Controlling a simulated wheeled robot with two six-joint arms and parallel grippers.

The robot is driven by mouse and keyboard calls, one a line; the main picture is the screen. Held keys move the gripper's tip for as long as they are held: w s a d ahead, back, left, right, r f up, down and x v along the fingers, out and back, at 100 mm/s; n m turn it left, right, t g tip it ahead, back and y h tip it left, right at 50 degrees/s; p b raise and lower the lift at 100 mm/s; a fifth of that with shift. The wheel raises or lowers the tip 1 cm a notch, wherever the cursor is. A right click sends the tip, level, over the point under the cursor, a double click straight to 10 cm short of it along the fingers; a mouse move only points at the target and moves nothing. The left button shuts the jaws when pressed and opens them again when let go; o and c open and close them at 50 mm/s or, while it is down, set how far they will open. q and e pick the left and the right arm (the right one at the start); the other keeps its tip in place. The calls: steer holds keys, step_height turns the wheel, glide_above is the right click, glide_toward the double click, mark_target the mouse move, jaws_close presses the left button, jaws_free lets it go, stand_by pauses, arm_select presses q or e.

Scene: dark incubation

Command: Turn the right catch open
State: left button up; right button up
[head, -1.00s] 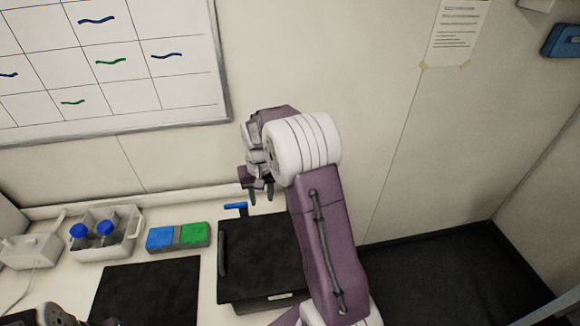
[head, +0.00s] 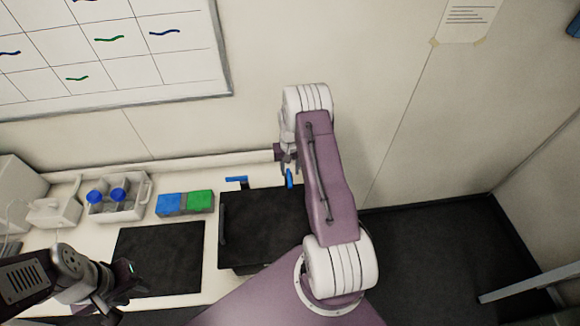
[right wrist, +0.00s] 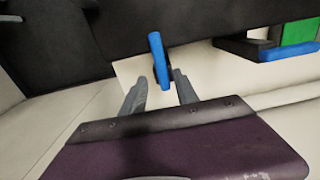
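The black box (head: 262,232) lies on the bench with two blue catches along its back edge. The right catch (head: 289,178) shows partly beside my right arm. In the right wrist view its blue handle (right wrist: 156,52) stands nearly upright in the picture, between the fingertips of my right gripper (right wrist: 159,92). The fingers are apart, and I cannot see them touching it. The left catch (head: 237,182) lies along the box's back edge, and it also shows in the right wrist view (right wrist: 245,47). My left gripper (head: 122,290) is low at the left, its opening unclear.
A black mat (head: 160,260) lies left of the box. A blue and green block pair (head: 185,203) and a white caddy (head: 120,212) with blue-capped bottles stand behind the mat. The wall is close behind the box.

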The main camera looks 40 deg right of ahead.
steer(key=shift+s+a+f, duration=0.1)
steer(key=shift+a+f, duration=0.05)
steer(key=shift+a, duration=0.45)
arm_select(q)
steer(key=shift+s+a+r, duration=0.1)
steer(key=shift+a, duration=0.35)
arm_select(e)
steer(key=shift+d+f, duration=0.1)
steer(key=shift+d, duration=0.15)
jaws_close()
